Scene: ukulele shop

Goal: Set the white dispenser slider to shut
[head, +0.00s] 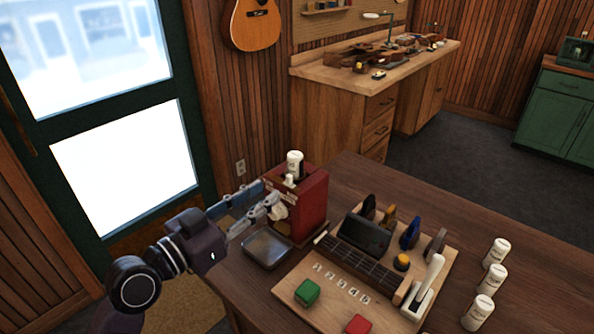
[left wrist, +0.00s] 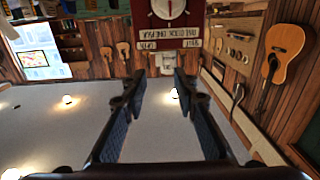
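The red dispenser (head: 313,205) stands at the table's left end, with a white bottle (head: 295,163) upright on top. My left gripper (head: 264,198) is at its front face and partly hides it. In the left wrist view the dispenser front (left wrist: 168,14) appears upside down, with a round dial and white labels. A white part, apparently the slider (left wrist: 167,62), shows just past and between my left fingertips (left wrist: 159,78), which are spread apart. I cannot tell whether they touch it, nor its exact setting. My right gripper is not in view.
A metal tray (head: 267,248) sits below the gripper, in front of the dispenser. A wooden board (head: 300,280) with a dark box, picks, a white lever (head: 428,283) and green and red blocks lies to the right. Several white bottles (head: 491,280) stand at the right; table between is clear.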

